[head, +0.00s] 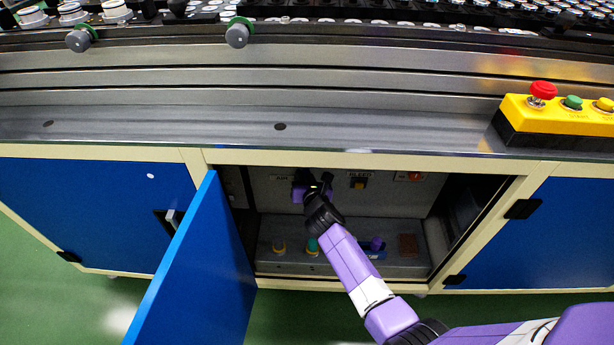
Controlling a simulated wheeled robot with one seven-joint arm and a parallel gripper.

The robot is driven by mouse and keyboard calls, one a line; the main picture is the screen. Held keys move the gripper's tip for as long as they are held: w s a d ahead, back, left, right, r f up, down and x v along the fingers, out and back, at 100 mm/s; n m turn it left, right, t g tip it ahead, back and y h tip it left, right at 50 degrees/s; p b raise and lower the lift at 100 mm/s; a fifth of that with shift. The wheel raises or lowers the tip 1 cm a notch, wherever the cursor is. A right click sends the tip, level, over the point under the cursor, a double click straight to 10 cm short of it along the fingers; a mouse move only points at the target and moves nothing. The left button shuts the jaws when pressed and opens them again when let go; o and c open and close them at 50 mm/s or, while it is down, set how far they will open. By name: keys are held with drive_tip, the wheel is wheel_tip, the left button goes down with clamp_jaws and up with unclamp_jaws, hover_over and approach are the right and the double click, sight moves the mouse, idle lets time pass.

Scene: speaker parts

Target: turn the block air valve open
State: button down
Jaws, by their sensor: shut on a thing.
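My gripper (313,189) is inside the open cabinet below the bench, up against the back panel (270,203) under a label that seems to read "AIR". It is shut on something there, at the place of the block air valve. The valve itself is mostly hidden by the gripper and wrist, so its handle's angle cannot be told. My purple and white arm reaches in from the lower right.
The blue cabinet door (200,275) stands open at the left. Small parts, including a brown block (408,245), stand on the cabinet floor. The bench edge (400,143) overhangs the opening.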

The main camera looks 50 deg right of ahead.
drive_tip(key=shift+w+a+n+g+p, duration=0.55)
drive_tip(key=shift+w+n+g+p, duration=0.1)
drive_tip(key=shift+n, duration=0.15)
drive_tip(key=c, duration=1.3)
unclamp_jaws()
drive_tip(key=shift+c, duration=0.2)
drive_tip(key=p+v, duration=0.3)
drive_tip(key=v, duration=0.5)
drive_tip(key=shift+w+f, duration=0.1)
drive_tip(key=shift+w, duration=0.05)
